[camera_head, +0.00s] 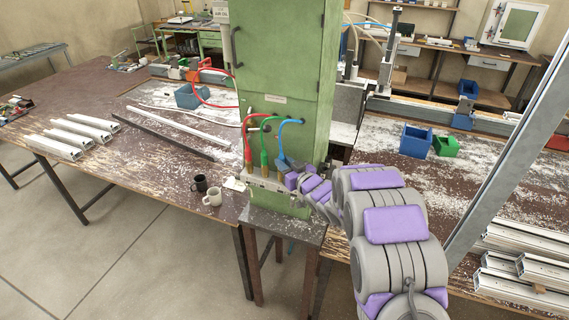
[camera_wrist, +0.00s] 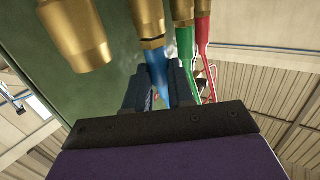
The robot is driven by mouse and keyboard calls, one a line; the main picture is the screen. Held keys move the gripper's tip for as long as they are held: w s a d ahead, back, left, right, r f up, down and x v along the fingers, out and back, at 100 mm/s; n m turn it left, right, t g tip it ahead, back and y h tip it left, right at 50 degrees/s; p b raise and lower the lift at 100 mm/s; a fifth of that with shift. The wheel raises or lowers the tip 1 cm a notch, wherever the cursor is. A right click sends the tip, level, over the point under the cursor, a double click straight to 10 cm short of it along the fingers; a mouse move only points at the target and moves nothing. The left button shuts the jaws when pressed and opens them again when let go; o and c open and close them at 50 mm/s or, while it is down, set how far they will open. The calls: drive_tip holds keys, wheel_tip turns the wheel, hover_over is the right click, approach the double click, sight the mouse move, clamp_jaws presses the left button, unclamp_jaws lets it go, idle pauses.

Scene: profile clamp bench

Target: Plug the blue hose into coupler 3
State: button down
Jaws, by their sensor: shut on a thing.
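The blue hose (camera_head: 282,130) arches out of the green cabinet and drops to my gripper (camera_head: 286,168). In the wrist view my gripper (camera_wrist: 160,88) is shut on the blue hose (camera_wrist: 157,70), with one dark finger on each side. A brass coupler (camera_wrist: 148,20) stands in line with the hose end, which meets or nearly meets it; I cannot tell if it is seated. The green hose (camera_wrist: 186,45) and red hose (camera_wrist: 204,40) join neighbouring brass fittings. A bare brass coupler (camera_wrist: 75,30) is on the other side. Coupler numbers are not readable.
The green cabinet (camera_head: 280,60) stands right behind the coupler block (camera_head: 262,184). A white mug (camera_head: 212,197) and a black mug (camera_head: 199,184) stand on the bench to the left. A blue bin (camera_head: 415,142) and green bin (camera_head: 446,146) are to the right.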

drive_tip(key=shift+f, duration=0.2)
drive_tip(key=c, duration=0.9)
unclamp_jaws()
drive_tip(key=shift+v, duration=4.45)
